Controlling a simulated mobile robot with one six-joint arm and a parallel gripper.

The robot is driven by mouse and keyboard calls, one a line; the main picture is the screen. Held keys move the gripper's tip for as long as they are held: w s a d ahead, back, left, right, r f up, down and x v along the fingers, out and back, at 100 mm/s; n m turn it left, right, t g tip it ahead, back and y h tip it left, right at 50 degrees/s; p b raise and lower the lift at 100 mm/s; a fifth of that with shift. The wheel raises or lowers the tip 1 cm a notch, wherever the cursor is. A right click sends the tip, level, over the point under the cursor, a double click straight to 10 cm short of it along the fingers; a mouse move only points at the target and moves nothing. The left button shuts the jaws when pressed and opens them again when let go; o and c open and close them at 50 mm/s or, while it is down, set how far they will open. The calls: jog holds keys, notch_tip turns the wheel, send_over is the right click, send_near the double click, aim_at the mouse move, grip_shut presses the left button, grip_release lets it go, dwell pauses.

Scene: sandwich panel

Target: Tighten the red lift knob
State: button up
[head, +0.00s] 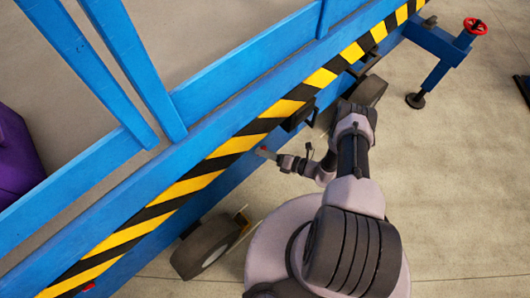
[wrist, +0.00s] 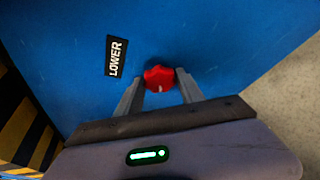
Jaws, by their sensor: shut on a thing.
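The red lift knob (wrist: 159,77) sits on a blue panel (wrist: 225,40) in the wrist view, with a lobed rim and a small pale mark near its lower edge. My gripper (wrist: 160,86) has one finger on each side of it and is shut on it. In the head view my gripper (head: 272,154) reaches to the side of the blue lift frame, where a small spot of red shows at its tip. A black label reading LOWER (wrist: 118,55) is on the panel to the left of the knob.
A yellow-black striped blue rail (head: 235,145) runs diagonally above my gripper. Wheels (head: 207,246) and (head: 368,91) stand below the frame. An outrigger with a red handwheel (head: 476,26) is at the upper right. Open concrete floor (head: 450,180) lies to the right.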

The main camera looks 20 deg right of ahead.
jog(key=shift+f+m+t+y, duration=0.1)
jog(key=shift+m+t+y, duration=0.15)
jog(key=shift+m+y, duration=0.85)
jog(key=shift+m+t+y, duration=0.25)
jog(key=shift+m+y, duration=0.05)
jog(key=shift+m, duration=1.5)
jog(key=o, duration=1.4)
